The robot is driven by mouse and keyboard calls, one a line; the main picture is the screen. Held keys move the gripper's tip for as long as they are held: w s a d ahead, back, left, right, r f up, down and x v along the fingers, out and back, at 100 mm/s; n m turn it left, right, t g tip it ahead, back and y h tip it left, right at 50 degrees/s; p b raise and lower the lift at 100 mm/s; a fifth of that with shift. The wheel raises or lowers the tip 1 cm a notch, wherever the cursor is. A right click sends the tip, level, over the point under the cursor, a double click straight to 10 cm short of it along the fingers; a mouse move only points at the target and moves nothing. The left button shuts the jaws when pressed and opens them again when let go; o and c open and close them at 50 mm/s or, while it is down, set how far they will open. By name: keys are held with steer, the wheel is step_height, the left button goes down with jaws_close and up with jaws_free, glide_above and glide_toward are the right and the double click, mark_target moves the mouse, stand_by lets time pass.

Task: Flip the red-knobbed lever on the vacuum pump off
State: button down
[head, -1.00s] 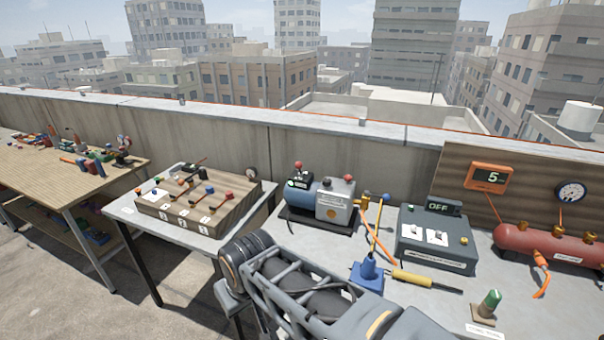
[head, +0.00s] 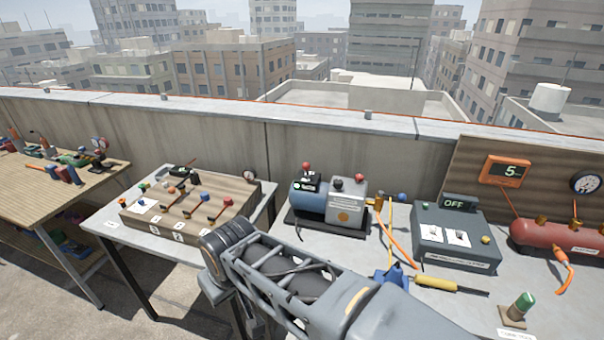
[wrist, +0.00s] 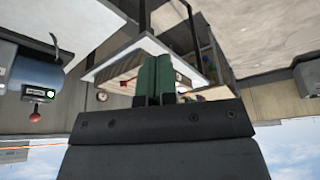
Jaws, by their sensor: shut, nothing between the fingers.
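The vacuum pump (head: 342,212), a blue cylinder joined to a grey block, stands on a dark base on the grey bench. A red knob (head: 306,167) stands on an upright stem above its blue end. Another red knob (head: 360,178) tops the grey block. In the upside-down wrist view the pump (wrist: 32,76) is at the left edge, with a red-knobbed lever (wrist: 34,117) sticking out of it. My gripper (wrist: 155,62) shows two green fingers together, empty and well apart from the pump. It is not visible in the head view.
A wooden lever board (head: 190,212) lies on the white-topped table at left. Right of the pump are a control box reading OFF (head: 455,235), a red tank (head: 560,238) and a yellow-handled tool (head: 436,284). A parapet runs behind. My arm crosses the front.

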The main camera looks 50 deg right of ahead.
mark_target(306, 169)
steer(key=w+d+f+n+t+h+b, duration=0.2)
steer(key=w+d+t, duration=0.2)
steer(key=w+d, duration=0.35)
steer(key=w+d+f+n+t+h+b, duration=0.25)
steer(key=w+d, duration=0.35)
steer(key=w, duration=0.3)
steer(key=s+d+f+n+t+h+b, duration=0.1)
steer(key=s+d+h, duration=0.1)
steer(key=d+h, duration=0.4)
steer(key=s+d+f+n+t+h+b, duration=0.1)
steer(key=d+h, duration=0.5)
steer(key=d, duration=0.6)
steer(key=shift+s+d+n+b, duration=0.25)
steer(key=shift+s+n+b, duration=0.4)
steer(key=shift+s+n, duration=0.15)
steer(key=shift+r+h, duration=0.1)
steer(key=shift+h, duration=0.15)
steer(key=shift+t, duration=0.25)
steer(key=p+x, duration=0.3)
steer(key=x, duration=1.1)
